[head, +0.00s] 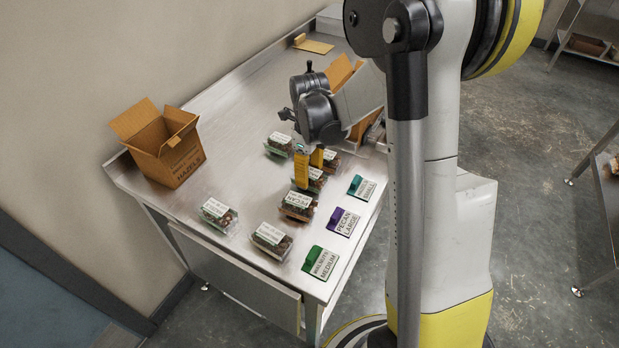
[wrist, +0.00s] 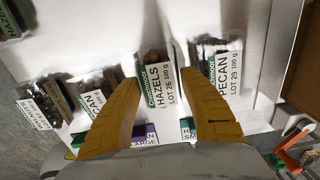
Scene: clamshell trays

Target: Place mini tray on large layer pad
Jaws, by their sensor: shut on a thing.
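My gripper (head: 309,170) has its two yellow fingers closed on a small clear clamshell tray of nuts (head: 315,184). In the wrist view the fingers (wrist: 159,80) flank this tray, whose green and white label reads HAZELS 100 g (wrist: 158,88). The held tray is low over the steel table or touching it; I cannot tell which. Which tray counts as the mini one is not clear from size. A flat tan sheet (head: 316,46), possibly the layer pad, lies at the table's far end.
Several other trays stand close by, including a PECAN tray (head: 297,206) and a tray at the front (head: 271,240). Green, purple and teal sign cards (head: 341,221) line the right edge. An open HAZELS carton (head: 168,146) stands left; another carton (head: 358,128) is partly behind my arm.

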